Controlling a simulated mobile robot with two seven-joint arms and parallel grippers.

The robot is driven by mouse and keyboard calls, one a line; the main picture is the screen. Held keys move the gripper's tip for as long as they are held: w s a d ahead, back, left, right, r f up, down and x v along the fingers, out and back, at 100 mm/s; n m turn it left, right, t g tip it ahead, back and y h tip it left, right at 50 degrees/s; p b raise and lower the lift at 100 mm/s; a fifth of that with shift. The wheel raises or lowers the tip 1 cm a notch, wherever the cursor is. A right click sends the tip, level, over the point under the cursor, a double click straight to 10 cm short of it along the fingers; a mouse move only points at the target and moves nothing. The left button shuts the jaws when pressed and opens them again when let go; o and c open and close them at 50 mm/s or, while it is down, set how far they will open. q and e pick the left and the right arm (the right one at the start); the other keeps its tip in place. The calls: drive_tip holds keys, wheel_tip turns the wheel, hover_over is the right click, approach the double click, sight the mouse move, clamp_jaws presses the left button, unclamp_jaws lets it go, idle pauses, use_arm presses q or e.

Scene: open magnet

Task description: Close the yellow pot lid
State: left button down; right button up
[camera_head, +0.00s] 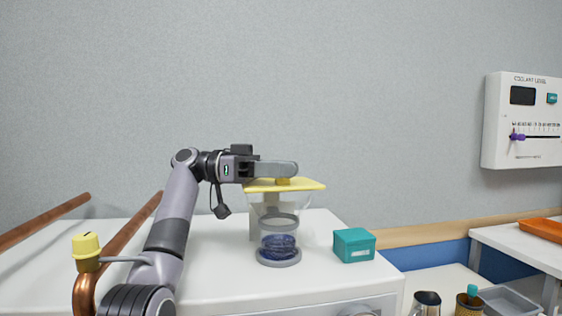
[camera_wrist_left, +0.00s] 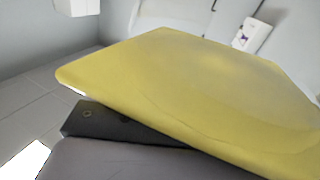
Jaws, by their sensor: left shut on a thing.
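The yellow lid (camera_head: 308,186) is a flat plate with a small knob on top. Dark blue coiled material shows in the pot's grey-rimmed lower part. My left gripper (camera_head: 284,170) comes in from the left and is shut on the lid's knob, hiding most of it. In the left wrist view, the yellow lid (camera_wrist_left: 200,85) fills much of the picture above my dark gripper finger. My right gripper is not in view.
A teal box (camera_head: 354,245) stands right of the pot. Copper pipes and a yellow-capped valve (camera_head: 87,245) are at the left. A coolant level panel (camera_head: 522,120) hangs on the right wall. An orange tray (camera_head: 542,229) and metal cups (camera_head: 427,302) are at the lower right.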

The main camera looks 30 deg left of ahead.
use_arm(q)
drive_tip(key=shift+s+d+f+m, duration=0.1)
drive_tip(key=shift+f+m, duration=0.4)
drive_tip(key=shift+f, duration=0.3)
drive_tip(key=c, duration=0.9)
unclamp_jaws()
drive_tip(key=shift+r, duration=0.7)
wheel_tip(320, 180, up, 10)
drive_tip(key=shift+f+p, duration=0.1)
drive_tip(key=shift+p, duration=1)
drive_tip(key=shift+r+p, duration=2.4)
drive_tip(key=shift+r, duration=2.1)
